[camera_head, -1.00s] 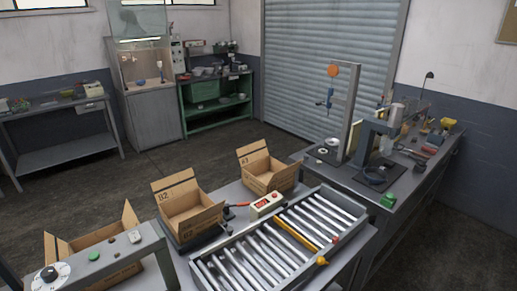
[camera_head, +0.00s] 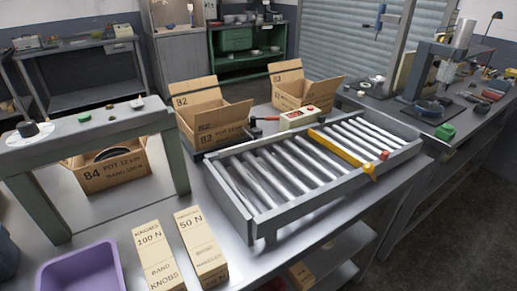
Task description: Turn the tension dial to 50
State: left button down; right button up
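The dial (camera_head: 29,129) shows at the far left. It has a black knob on a white round plate and sits on top of a grey arch-shaped frame (camera_head: 95,133). The plate's markings and the knob's setting are too small to read. I cannot be sure this is the tension dial, as no label is legible. A green button (camera_head: 84,117) and a small light knob (camera_head: 136,103) sit further right on the same frame top. Neither of my grippers is in view.
A carton marked B4 (camera_head: 118,178) stands under the arch. A roller conveyor (camera_head: 240,222) lies right of it, with open cartons B2 (camera_head: 205,135) and B3 (camera_head: 285,99) behind. Boxes marked 100 N (camera_head: 158,258) and 50 N (camera_head: 200,250) and a purple bin (camera_head: 45,275) are in front.

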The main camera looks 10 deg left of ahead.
aim_at(28, 128)
jog(key=u, duration=1.35)
